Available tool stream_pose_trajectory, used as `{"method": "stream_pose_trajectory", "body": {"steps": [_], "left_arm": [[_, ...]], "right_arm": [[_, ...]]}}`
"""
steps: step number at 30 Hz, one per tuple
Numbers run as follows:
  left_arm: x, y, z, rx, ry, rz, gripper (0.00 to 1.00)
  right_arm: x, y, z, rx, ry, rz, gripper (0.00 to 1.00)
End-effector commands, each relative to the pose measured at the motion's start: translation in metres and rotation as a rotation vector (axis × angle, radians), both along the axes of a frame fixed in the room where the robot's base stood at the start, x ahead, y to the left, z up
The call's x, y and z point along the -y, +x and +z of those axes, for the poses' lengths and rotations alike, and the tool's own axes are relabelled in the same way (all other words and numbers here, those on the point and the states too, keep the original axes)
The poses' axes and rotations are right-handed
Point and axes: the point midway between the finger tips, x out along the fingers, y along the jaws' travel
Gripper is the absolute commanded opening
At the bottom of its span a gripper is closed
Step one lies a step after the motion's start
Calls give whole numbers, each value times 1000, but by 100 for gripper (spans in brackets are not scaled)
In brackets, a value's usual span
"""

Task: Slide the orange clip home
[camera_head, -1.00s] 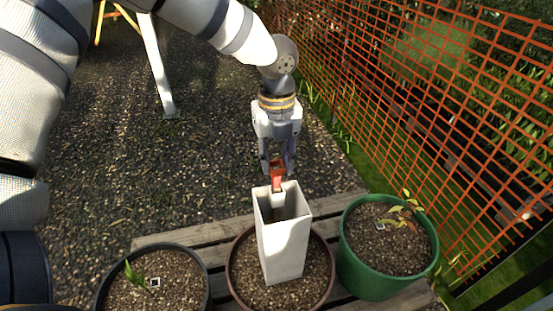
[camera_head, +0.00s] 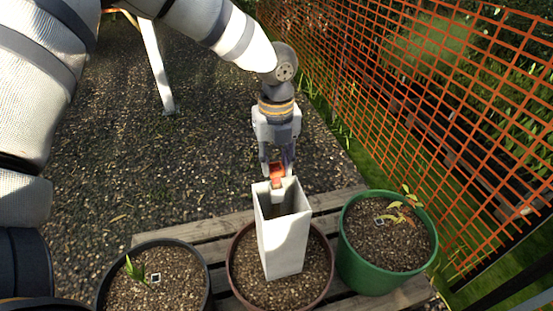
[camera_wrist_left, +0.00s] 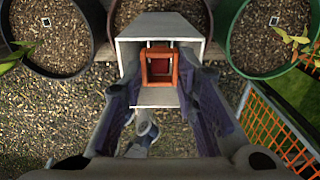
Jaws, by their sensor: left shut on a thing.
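The orange clip (camera_head: 277,171) is between the fingers of my left gripper (camera_head: 277,166), which is shut on it. It sits at the far rim of an upright white square tube (camera_head: 284,245). In the left wrist view the clip (camera_wrist_left: 147,67) shows as an orange square frame around a dark red middle, in line with the white tube (camera_wrist_left: 142,30). The left fingers (camera_wrist_left: 160,80) flank it on both sides. How far the clip is seated on the tube, and whether it touches it, I cannot tell. My right gripper is not in view.
The tube stands in a brown pot of soil (camera_head: 318,285). A black pot (camera_head: 206,290) is at its left and a green pot (camera_head: 375,280) with a seedling at its right, all on wooden slats (camera_head: 215,252). An orange mesh fence (camera_head: 430,120) runs along the right.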

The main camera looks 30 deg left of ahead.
Motion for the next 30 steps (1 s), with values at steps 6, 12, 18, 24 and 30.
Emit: {"method": "stream_pose_trajectory", "body": {"steps": [6,12,18,24,30], "left_arm": [[0,0,-2,0,0,0,18],[0,0,-12,-1,0,0,18],[0,0,-23,-2,1,-1,18],[0,0,-29,0,0,0,18],[0,0,-29,1,-1,0,18]], "right_arm": [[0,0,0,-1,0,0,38],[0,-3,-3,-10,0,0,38],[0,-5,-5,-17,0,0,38],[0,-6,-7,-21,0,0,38],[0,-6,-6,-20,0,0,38]]}}
